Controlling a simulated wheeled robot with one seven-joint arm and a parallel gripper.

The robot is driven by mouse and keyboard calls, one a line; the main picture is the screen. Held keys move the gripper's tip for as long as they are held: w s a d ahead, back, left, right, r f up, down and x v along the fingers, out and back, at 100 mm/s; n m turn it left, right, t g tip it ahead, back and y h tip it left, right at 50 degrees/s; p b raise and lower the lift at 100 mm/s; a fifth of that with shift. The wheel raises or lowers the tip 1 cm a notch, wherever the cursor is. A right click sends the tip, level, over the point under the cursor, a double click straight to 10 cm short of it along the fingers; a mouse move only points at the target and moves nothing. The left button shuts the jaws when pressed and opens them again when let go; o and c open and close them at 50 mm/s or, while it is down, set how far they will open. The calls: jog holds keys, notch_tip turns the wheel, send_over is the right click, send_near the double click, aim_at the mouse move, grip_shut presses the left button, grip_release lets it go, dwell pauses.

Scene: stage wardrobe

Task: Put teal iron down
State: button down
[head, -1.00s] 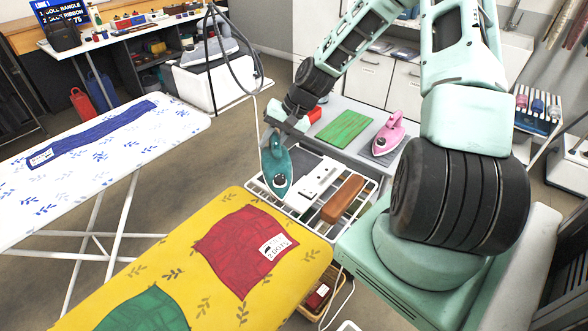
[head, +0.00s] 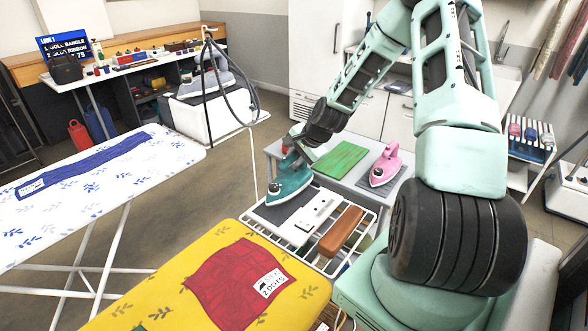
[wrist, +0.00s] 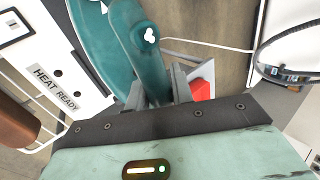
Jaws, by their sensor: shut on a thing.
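The teal iron (head: 289,186) is level, nose to the left, over the dark grey pad (head: 268,207) of the white wire rack (head: 330,265) at the yellow board's far end. I cannot tell whether its sole touches the pad. My gripper (head: 293,153) is shut on the iron's handle from above and behind. In the wrist view the teal handle (wrist: 146,58) runs between my grey fingers (wrist: 160,88), with the iron's body to the left. The pad is partly hidden by the iron.
A white "HEAT READY" strip (head: 312,215) and a brown block (head: 341,234) lie on the rack. Behind it, a grey table holds a green board (head: 340,159) and a pink iron (head: 385,164). The yellow ironing board (head: 150,300) carries a red cloth (head: 232,283).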

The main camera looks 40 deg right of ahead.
aim_at(294, 170)
jog(key=shift+f, duration=1.8)
jog(key=c, duration=1.2)
grip_release()
jog(key=shift+f, duration=0.1)
